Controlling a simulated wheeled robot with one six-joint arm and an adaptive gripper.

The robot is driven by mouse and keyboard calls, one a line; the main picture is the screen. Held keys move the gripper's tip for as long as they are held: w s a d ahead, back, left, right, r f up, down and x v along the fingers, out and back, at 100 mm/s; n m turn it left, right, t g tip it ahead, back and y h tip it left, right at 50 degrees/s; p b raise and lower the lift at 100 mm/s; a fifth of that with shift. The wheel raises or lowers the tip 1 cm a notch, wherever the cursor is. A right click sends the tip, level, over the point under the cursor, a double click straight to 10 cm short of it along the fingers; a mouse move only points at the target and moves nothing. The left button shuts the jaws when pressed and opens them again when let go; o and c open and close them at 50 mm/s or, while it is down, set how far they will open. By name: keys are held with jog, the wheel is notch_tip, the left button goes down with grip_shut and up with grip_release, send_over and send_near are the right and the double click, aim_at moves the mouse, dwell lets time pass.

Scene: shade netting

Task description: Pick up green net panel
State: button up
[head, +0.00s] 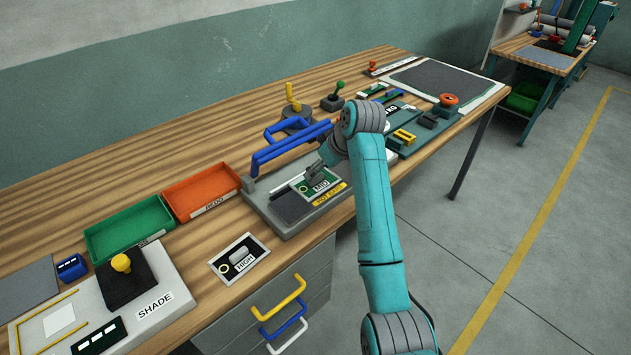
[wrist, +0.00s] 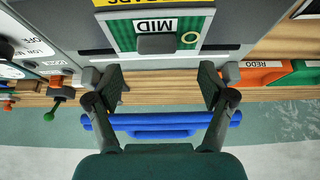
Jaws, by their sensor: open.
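The green net panel (head: 326,187) has a white border, a MID label, a grey block grip and a small ring. It lies on the grey press bed with the blue handle, and it also shows in the wrist view (wrist: 126,34), at the top. My gripper (head: 314,176) is over the panel in the head view and partly covers it. In the wrist view my gripper (wrist: 164,84) is open, with its two fingers apart and nothing between them. The panel's grey block grip (wrist: 157,44) is ahead of the fingertips and apart from them.
The blue press handle (head: 290,145) stands behind the panel. A red tray (head: 231,182) and a green tray (head: 104,248) are to the left. A dark HIGH panel (head: 227,265) lies near the front edge. Tools and a teal fixture (head: 428,137) are to the right.

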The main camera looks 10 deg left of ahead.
aim_at(317, 176)
jog(key=shift+d+x, duration=0.2)
jog(key=shift+x, duration=2.45)
jog(key=shift+w, duration=0.1)
jog(key=c, duration=1.3)
